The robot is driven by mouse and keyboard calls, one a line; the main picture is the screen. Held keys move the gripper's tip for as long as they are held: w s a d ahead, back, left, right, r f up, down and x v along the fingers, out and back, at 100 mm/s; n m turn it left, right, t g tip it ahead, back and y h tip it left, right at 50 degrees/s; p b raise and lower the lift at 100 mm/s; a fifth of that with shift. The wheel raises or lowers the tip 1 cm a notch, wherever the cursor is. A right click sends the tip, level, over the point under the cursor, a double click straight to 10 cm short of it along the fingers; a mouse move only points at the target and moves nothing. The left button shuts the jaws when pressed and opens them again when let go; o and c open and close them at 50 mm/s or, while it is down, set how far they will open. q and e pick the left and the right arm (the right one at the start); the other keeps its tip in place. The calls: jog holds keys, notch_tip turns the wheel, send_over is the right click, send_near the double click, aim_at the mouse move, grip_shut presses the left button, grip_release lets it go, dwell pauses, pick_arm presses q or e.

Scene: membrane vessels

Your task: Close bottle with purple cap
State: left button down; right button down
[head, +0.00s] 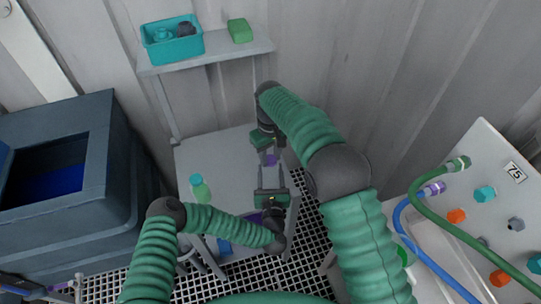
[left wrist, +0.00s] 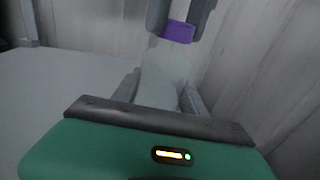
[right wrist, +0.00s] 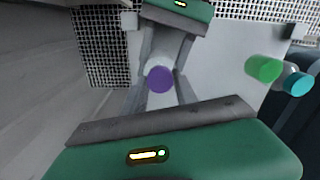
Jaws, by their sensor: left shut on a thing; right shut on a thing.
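The purple cap (head: 271,160) is held in my right gripper (head: 269,148), which is shut on it; it also shows in the left wrist view (left wrist: 178,32) and right wrist view (right wrist: 160,79). My left gripper (head: 271,188) is shut on a clear, pale bottle (left wrist: 160,82), with its fingers on both sides of it. The two grippers face each other over the table, the right one farther back in the head view. In the left wrist view the cap is just above the bottle's top end, slightly to the right. I cannot tell whether they touch.
On the grey table (head: 188,158) a teal-topped item (head: 196,180) stands beside a green one (head: 201,193). A shelf (head: 215,52) behind holds a teal bin (head: 172,42) and a green block (head: 240,31). A dark blue tank (head: 50,165) stands left; a hose panel (head: 485,180) stands right.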

jog(key=m, duration=0.6)
jog(key=shift+a+m, duration=0.1)
jog(key=shift+m, duration=0.3)
jog(key=m, duration=0.3)
jog(key=shift+w, duration=0.1)
pick_arm(q)
jog(key=shift+d, duration=0.1)
pick_arm(e)
jog(key=m, duration=0.6)
jog(key=shift+m, duration=0.3)
jog(key=m, duration=0.4)
jog(key=shift+w+m, duration=0.1)
jog(key=shift+m, duration=0.2)
jog(key=c, duration=1)
grip_release()
jog(key=shift+o, duration=0.2)
jog(key=shift+r, duration=2.25)
jog(key=shift+c, duration=0.4)
